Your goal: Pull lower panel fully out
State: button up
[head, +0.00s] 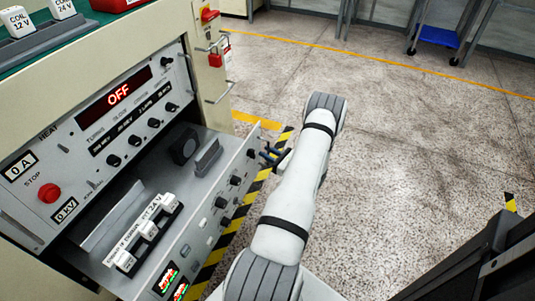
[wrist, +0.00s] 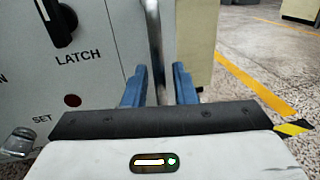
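The lower panel (head: 205,235) is a grey drawer front with knobs and switches. It stands out from the cabinet, and its open inside shows behind it. In the wrist view its face (wrist: 85,85) carries a LATCH knob (wrist: 60,18). A vertical metal handle (wrist: 155,45) stands at the panel's right edge. My gripper (head: 268,154) is at the panel's right end. In the wrist view its two blue fingers (wrist: 159,80) are apart, one on each side of the handle. A gap shows between the right finger and the handle. Contact at the left finger is unclear.
The upper panel (head: 105,110) shows a red OFF display and sits flush above. A labelled part (head: 147,232) lies inside the drawer. A red padlock (head: 216,60) hangs at the cabinet's edge. The speckled floor (head: 410,150) to the right is clear.

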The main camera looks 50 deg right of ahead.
jog(key=s+p, duration=0.1)
jog(key=s, duration=0.6)
jog(key=shift+s+d+p, duration=0.35)
jog(key=shift+s+p, duration=0.05)
